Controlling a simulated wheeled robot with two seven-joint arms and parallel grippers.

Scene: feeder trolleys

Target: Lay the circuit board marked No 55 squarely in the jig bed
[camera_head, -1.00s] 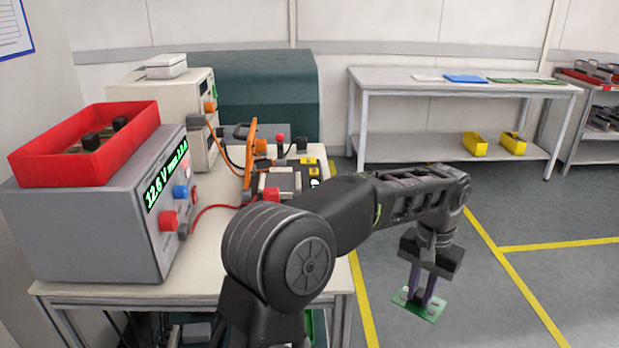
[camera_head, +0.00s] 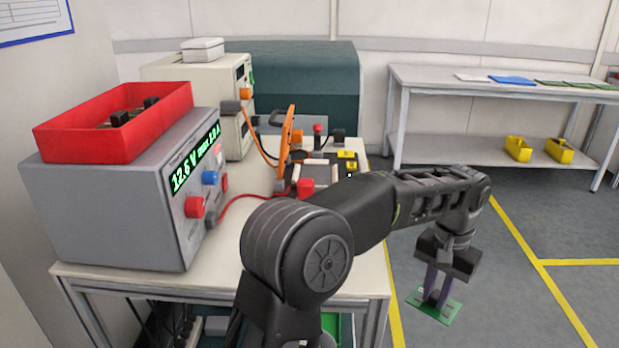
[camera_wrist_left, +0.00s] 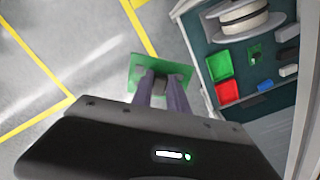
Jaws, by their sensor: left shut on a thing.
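A green circuit board (camera_head: 452,312) hangs in my left gripper (camera_head: 433,296), over the grey floor to the right of the bench. The gripper is shut on it. In the left wrist view the board (camera_wrist_left: 150,63) shows between the finger ends of my left gripper (camera_wrist_left: 160,83); its number cannot be read. A dark fixture (camera_head: 321,168) with an orange lever (camera_head: 287,140) stands on the bench and looks like the jig. My arm partly hides it, and its bed cannot be made out clearly. My right gripper is not in view.
A grey power supply (camera_head: 120,205) carries a red bin (camera_head: 110,140) at the bench's left. A far table (camera_head: 440,80) holds flat boards, with yellow bins (camera_head: 518,148) below. The wrist view shows a dark shelf with a spool (camera_wrist_left: 232,22) and a red tray (camera_wrist_left: 227,92).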

